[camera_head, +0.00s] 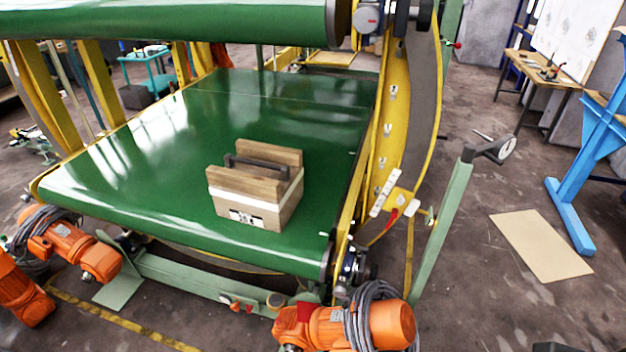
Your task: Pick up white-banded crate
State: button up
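The white-banded crate (252,204) is a wooden box with a white band around its sides and a dark handle bar (257,166) across its top. It sits upright on the green conveyor belt (140,190), near the belt's front right part. A black-and-white label shows on its front face. My gripper is not in view. Nothing touches the crate from above.
A yellow ring frame (400,120) stands on the right. Orange motors (340,326) sit below the front edge. A green post (445,220) with a gauge stands right. Belt around the crate is clear.

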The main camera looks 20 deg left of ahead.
aim_at(261, 186)
jog(key=j+z, duration=0.8)
jog(key=z, duration=0.2)
jog(key=j+z, duration=0.45)
jog(key=k+j, duration=0.1)
jog(key=j, duration=0.25)
jog(key=k+j, duration=0.15)
jog(key=j, duration=0.25)
jog(key=k+j, duration=0.1)
jog(key=j, duration=0.25)
jog(key=k+j, duration=0.15)
jog(key=j, duration=0.2)
jog(key=k+j, duration=0.1)
jog(key=j, duration=0.3)
jog(key=k+j, duration=0.15)
jog(key=j, duration=0.2)
jog(key=k+j, duration=0.1)
jog(key=j, duration=0.25)
